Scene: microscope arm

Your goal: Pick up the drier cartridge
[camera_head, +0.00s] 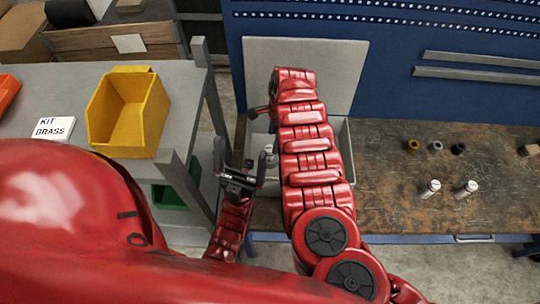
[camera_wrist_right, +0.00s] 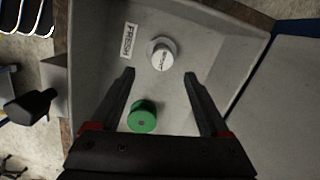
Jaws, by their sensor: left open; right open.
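In the right wrist view, a white cartridge (camera_wrist_right: 161,55) with dark lettering, too small to read, stands in a grey tray (camera_wrist_right: 228,35) with a FRESH label (camera_wrist_right: 129,40). A green round piece (camera_wrist_right: 142,117) lies in the same tray, nearer my wrist. My right gripper (camera_wrist_right: 159,74) is open and empty, its fingertips on either side just short of the white cartridge. In the head view my right arm covers most of the tray (camera_head: 345,140). My left gripper (camera_head: 241,158) is open, left of the tray. I cannot tell which piece is the drier cartridge.
Two white bottles (camera_head: 431,188) (camera_head: 466,189) and several small rings (camera_head: 412,146) stand on the worn bench (camera_head: 400,215) to the right. A grey panel (camera_head: 345,65) stands behind the tray. A yellow bin (camera_head: 128,112) and a KIT BRASS card (camera_head: 54,129) are on the left table.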

